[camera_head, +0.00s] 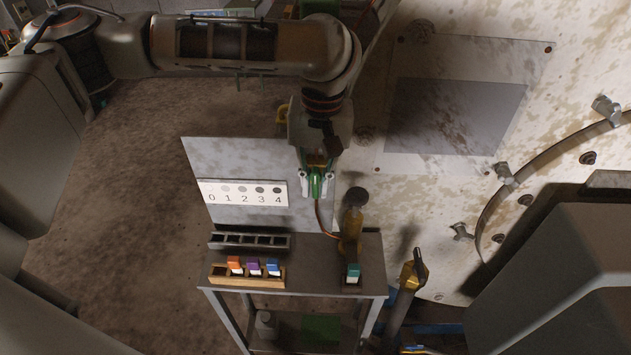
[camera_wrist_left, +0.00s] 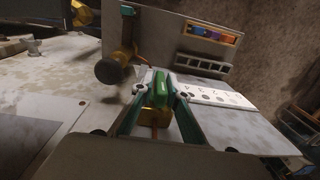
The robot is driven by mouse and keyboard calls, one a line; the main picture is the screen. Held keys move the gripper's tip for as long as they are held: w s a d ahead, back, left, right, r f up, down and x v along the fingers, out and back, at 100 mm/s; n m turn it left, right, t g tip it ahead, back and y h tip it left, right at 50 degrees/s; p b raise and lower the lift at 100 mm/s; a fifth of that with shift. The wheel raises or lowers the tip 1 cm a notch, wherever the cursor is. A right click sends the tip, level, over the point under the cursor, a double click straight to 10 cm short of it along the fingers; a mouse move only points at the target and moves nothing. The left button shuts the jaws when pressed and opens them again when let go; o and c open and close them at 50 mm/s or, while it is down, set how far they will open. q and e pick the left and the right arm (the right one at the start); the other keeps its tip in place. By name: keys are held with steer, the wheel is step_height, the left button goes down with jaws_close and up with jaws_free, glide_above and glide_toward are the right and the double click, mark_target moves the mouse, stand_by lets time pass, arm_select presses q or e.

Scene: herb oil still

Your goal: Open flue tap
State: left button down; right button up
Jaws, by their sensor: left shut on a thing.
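My left gripper (camera_head: 317,186) is shut on a green handle-like piece (camera_head: 316,183), in front of the grey panel with the 0-to-4 scale. In the left wrist view the gripper (camera_wrist_left: 157,98) has its fingers on either side of the green piece (camera_wrist_left: 158,84), with a yellow part and a thin red line below it. I cannot tell whether this is the flue tap's handle. A brass fitting with a dark round end (camera_head: 352,222) stands just right of the gripper. Another brass fitting with a dark lever (camera_head: 413,274) stands lower right. My right gripper is not in view.
A small metal table (camera_head: 315,283) stands below the gripper. It bears a wooden rack (camera_head: 215,275) with coloured blocks, an empty dark rack (camera_head: 250,241) and a teal block (camera_head: 352,273). A large stained pale vessel (camera_head: 410,195) fills the right side. Bare floor lies left.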

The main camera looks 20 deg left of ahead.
mark_target(318, 170)
arm_select(q)
steer(key=c, duration=2.1)
jaws_free()
steer(key=shift+c, duration=0.2)
steer(key=shift+r, duration=0.1)
steer(key=r, duration=1.1)
steer(key=shift+d+r, duration=0.3)
steer(key=shift+r, duration=0.1)
